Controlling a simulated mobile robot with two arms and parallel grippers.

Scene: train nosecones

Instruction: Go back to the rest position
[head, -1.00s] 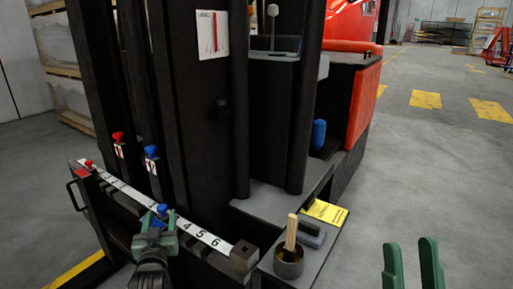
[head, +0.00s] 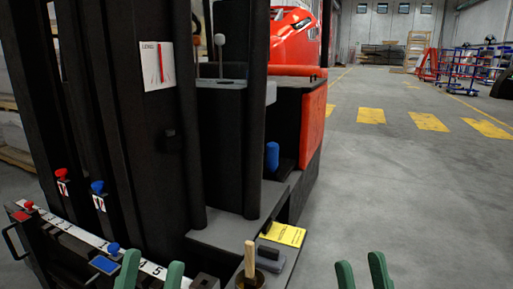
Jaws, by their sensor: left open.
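My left gripper (head: 151,272) is at the bottom edge, its two green fingers upright and apart with nothing between them. It stands in front of the numbered rail (head: 70,229) and hides part of it. A blue knob (head: 113,247) on the rail is just left of the fingers and apart from them in the picture. My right gripper (head: 361,272) is at the bottom right, its green fingers upright and apart, empty, over the grey floor. The lower parts of both grippers are out of the frame.
A red knob (head: 28,205) sits at the rail's left end. Another red knob (head: 61,174) and a blue knob (head: 97,187) stand behind it. A cup with a wooden handle (head: 250,260) is between my grippers, near a yellow label (head: 283,234).

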